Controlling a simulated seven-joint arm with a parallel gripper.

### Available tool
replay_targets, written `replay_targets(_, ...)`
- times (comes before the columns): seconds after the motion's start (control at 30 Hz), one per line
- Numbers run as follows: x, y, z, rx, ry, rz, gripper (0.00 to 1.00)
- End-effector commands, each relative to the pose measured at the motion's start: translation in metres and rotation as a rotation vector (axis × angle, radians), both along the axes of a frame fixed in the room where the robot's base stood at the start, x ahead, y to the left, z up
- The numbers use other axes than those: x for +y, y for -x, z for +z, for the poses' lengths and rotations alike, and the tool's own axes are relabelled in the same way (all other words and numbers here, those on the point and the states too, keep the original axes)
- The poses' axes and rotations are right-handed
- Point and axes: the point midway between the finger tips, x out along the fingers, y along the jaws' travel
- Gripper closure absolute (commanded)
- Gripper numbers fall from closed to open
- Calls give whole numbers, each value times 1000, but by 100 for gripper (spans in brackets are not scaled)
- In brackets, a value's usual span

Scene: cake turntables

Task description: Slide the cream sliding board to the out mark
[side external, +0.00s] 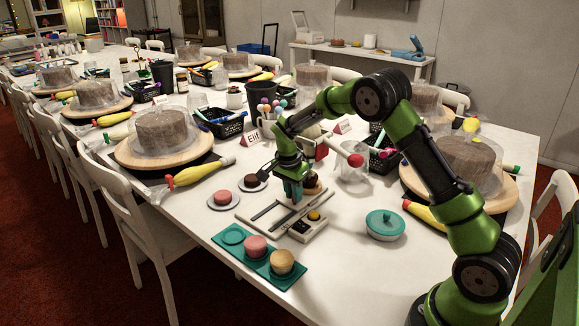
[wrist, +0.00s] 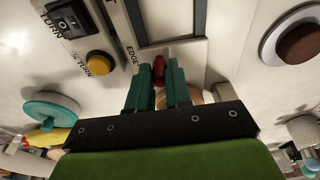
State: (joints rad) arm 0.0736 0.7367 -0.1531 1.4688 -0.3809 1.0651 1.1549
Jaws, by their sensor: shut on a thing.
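The cream sliding board (side external: 268,217) lies flat between dark rails on the table, beside a small control box. In the wrist view its cream end strip (wrist: 185,52) and dark rail show at the top. My gripper (side external: 293,199) points down at the far right part of the board assembly. In the wrist view its two teal fingers (wrist: 159,80) are shut on a small red knob (wrist: 158,68) at the board's end. The word EDGE is printed beside the knob. I cannot make out an out mark.
The control box (side external: 314,217) has a yellow button (wrist: 99,63) and a black switch. A teal tray (side external: 234,237) with small cakes lies in front, a teal-lidded bowl (side external: 385,224) to the right. Plated small cakes (side external: 222,197) sit left; a domed cake turntable (side external: 163,139) stands behind.

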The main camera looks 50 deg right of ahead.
Motion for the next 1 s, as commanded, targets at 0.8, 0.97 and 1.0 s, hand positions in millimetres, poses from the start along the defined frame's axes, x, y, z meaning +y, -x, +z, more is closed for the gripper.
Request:
replay_targets(0.8,38,0,0,0,-1,2,100)
replay_targets(0.97,47,0,0,0,-1,1,100)
replay_targets(1.0,50,0,0,0,-1,1,100)
